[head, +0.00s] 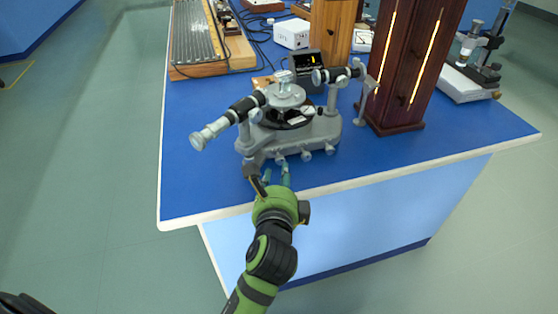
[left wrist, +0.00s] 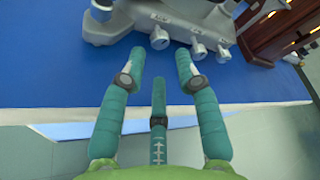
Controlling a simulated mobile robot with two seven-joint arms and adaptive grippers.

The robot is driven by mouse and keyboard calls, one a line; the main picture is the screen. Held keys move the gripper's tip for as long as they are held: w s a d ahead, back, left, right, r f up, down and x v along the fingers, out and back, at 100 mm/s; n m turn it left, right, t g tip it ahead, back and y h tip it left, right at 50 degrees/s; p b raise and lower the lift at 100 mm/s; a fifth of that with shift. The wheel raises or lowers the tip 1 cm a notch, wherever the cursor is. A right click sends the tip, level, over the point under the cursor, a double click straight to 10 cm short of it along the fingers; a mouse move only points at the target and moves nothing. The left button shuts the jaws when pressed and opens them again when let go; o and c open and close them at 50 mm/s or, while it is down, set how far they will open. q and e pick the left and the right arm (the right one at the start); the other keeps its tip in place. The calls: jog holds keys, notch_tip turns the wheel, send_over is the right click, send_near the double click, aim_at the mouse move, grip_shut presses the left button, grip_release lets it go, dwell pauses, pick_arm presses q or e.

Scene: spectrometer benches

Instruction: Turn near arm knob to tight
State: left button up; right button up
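A grey spectrometer (head: 322,132) with two black-and-silver telescope arms stands near the front edge of the blue bench; its base also shows at the top of the left wrist view (left wrist: 110,30). Several small silver knobs stick out along its front, among them a left one (head: 281,161), which in the left wrist view (left wrist: 159,39) lies just beyond the gap between my fingertips. I cannot tell which knob is the near arm knob, or how tight any is. My left gripper (left wrist: 160,62) has its teal fingers spread and empty, pointing at the knobs. My right gripper is out of view.
The blue bench top (head: 450,130) has a white front edge close under my left gripper. A dark wooden lamp housing (head: 390,100) with glowing slits stands right of the spectrometer. A long grating-like rack (head: 197,40) and a white box (head: 291,35) are behind.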

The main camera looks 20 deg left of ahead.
aim_at(279, 162)
pick_arm(q)
jog(key=x, duration=0.5)
jog(key=shift+w+a+f, duration=0.1)
jog(key=shift+w+f, duration=0.05)
jog(key=shift+w, duration=0.25)
jog(key=shift+c, duration=0.4)
grip_shut()
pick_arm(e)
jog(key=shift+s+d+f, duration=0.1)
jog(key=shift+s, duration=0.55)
